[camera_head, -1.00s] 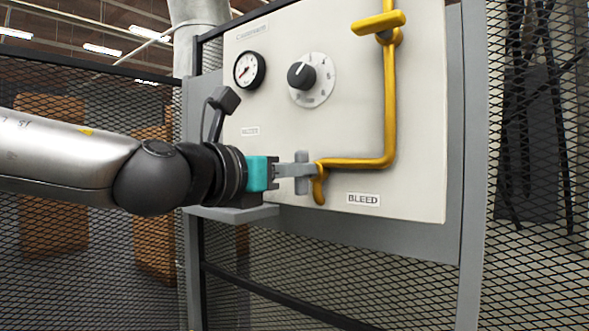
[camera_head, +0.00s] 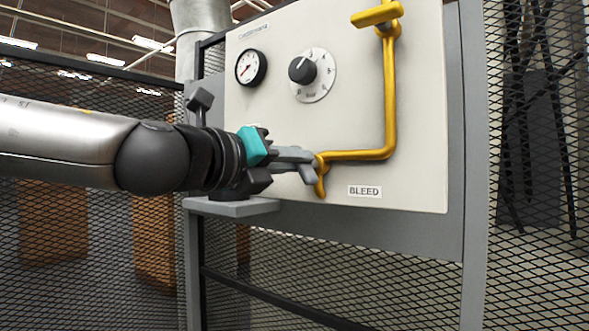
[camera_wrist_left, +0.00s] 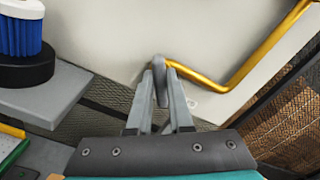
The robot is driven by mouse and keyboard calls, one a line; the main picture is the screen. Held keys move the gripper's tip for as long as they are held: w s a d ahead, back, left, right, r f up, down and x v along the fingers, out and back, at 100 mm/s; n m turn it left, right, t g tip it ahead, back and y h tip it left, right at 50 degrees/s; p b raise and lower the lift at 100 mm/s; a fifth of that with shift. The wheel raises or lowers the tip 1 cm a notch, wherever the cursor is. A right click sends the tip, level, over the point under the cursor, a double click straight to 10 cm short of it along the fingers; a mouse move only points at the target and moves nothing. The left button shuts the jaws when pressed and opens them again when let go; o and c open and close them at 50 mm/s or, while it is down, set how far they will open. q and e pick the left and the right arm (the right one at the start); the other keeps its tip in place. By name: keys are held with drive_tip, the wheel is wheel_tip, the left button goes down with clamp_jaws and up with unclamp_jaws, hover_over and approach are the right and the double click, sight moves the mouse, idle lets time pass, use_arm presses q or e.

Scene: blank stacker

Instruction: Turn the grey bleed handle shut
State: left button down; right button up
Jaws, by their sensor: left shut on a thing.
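The grey bleed handle (camera_head: 310,175) sits at the lower end of the yellow pipe (camera_head: 360,154) on the pale panel, left of the BLEED label (camera_head: 365,191). It now looks tilted in the head view. My left gripper (camera_head: 300,161) is shut on the handle, its teal-and-black body rolled over with it. In the left wrist view the handle (camera_wrist_left: 160,82) stands between the two grey fingertips (camera_wrist_left: 160,92). The fingers hide part of the handle in the head view. My right gripper is not in view.
The panel carries a gauge (camera_head: 251,68), a dark knob (camera_head: 302,70) and a yellow upper handle (camera_head: 377,14). A grey shelf (camera_head: 232,207) juts out below my left wrist. Mesh fencing flanks the panel.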

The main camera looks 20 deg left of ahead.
use_arm(q)
drive_tip(key=n, duration=0.3)
drive_tip(key=n+b, duration=0.1)
drive_tip(key=n, duration=0.3)
drive_tip(key=n+b, duration=0.1)
drive_tip(key=n, duration=0.3)
drive_tip(key=shift+w+a+f, duration=0.1)
drive_tip(key=shift+a+f, duration=0.05)
drive_tip(key=shift+f, duration=0.15)
idle(0.4)
drive_tip(key=c, duration=0.8)
unclamp_jaws()
drive_tip(key=shift+p+v, duration=0.75)
drive_tip(key=shift+v, duration=6.9)
